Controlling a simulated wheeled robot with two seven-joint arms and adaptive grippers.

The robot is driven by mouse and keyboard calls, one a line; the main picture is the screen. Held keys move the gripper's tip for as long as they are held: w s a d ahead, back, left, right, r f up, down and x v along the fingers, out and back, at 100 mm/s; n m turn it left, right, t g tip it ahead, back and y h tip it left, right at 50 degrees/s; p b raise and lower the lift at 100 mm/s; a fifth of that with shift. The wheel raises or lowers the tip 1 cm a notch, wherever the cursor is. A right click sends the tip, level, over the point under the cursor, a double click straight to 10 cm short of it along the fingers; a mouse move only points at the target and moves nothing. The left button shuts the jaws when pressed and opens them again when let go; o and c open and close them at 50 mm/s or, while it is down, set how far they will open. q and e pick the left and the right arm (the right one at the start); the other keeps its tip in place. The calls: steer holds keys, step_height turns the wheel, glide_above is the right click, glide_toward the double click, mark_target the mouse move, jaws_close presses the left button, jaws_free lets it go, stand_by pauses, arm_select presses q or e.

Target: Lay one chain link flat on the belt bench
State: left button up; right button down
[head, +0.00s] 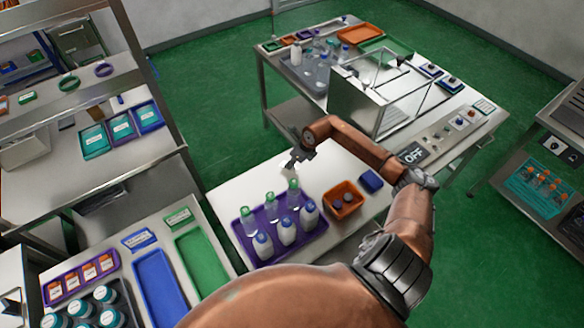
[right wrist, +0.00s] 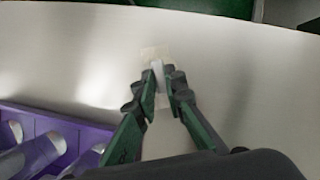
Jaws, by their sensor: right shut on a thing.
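My right gripper (head: 292,162) is low over the pale bench (head: 238,192), behind the purple tray. In the right wrist view, the right gripper (right wrist: 163,84) is shut on a small white piece (right wrist: 158,70), which seems to be the chain link. The piece stands out between the fingertips, and the fingers hide part of it. A faint beige patch (right wrist: 154,51) shows on the bench top just beyond the fingertips. I cannot tell whether the piece touches the bench. My left gripper is not seen.
The purple tray (head: 233,228) with several bottles stands close in front of the right gripper. An orange bin (head: 345,210) and a blue box (head: 371,181) are to its right. The bench top left of the gripper is clear. A clear-sided machine (head: 372,95) stands behind.

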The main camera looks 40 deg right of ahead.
step_height(320, 180, down, 2)
steer(key=shift+s+f, duration=0.1)
steer(key=shift+f, duration=0.15)
steer(key=shift+d+f, duration=0.1)
steer(key=shift+f, duration=0.1)
steer(key=c, duration=2.3)
jaws_free()
steer(key=o, duration=0.3)
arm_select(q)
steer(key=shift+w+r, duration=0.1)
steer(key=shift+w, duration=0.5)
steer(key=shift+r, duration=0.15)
arm_select(e)
steer(key=shift+r, duration=0.2)
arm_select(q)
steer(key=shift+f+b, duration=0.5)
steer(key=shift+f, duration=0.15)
arm_select(e)
steer(key=v, duration=1.2)
